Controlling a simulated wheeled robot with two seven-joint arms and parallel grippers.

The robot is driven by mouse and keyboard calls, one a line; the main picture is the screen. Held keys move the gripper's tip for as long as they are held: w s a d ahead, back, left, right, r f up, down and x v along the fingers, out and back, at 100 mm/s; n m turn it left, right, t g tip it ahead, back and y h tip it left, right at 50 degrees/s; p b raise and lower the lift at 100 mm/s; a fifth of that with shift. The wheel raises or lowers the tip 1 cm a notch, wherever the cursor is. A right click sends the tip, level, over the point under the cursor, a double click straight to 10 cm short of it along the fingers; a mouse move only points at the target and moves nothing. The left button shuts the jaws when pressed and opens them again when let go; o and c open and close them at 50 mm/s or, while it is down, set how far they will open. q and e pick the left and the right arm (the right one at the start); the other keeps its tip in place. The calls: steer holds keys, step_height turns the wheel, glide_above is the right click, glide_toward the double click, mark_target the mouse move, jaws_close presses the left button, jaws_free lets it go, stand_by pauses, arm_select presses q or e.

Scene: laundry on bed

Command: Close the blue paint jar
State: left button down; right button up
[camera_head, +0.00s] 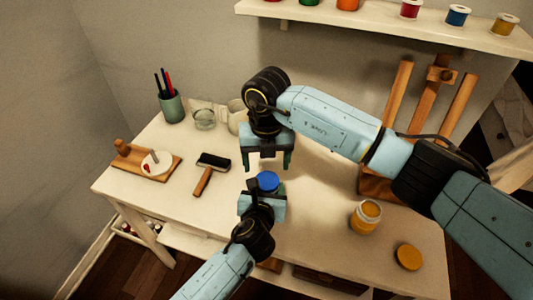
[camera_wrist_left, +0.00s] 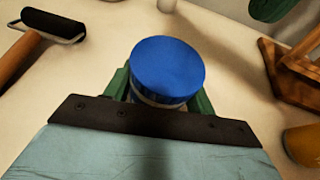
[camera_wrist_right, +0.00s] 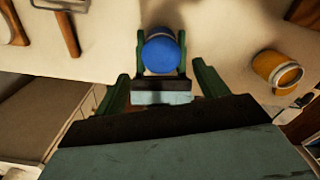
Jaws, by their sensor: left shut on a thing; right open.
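The blue paint jar (camera_head: 267,181) stands upright on the white table. A flat blue lid (camera_wrist_left: 168,66) covers its top, with a pale band visible under its edge in the left wrist view; whether it is screwed tight I cannot tell. My left gripper (camera_head: 265,192) is shut around the jar's body from the front, below the lid. My right gripper (camera_head: 270,162) is open and empty, pointing down above and behind the jar, apart from it. The right wrist view also shows the lid (camera_wrist_right: 161,54) between the left fingers, beyond the open right fingers.
An open yellow jar (camera_head: 366,216) and a loose yellow lid (camera_head: 408,257) are on the right. A roller (camera_head: 211,163), a wooden board (camera_head: 147,162) and a pencil cup (camera_head: 172,106) are on the left. Glass jars (camera_head: 205,118) and an easel (camera_head: 425,95) stand at the back.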

mark_target(267, 180)
step_height(267, 180, down, 6)
steer(key=shift+r, duration=0.15)
stand_by(0.3)
steer(key=c, duration=0.9)
steer(key=shift+m, duration=1.1)
steer(key=shift+c, duration=0.4)
steer(key=o, duration=1.1)
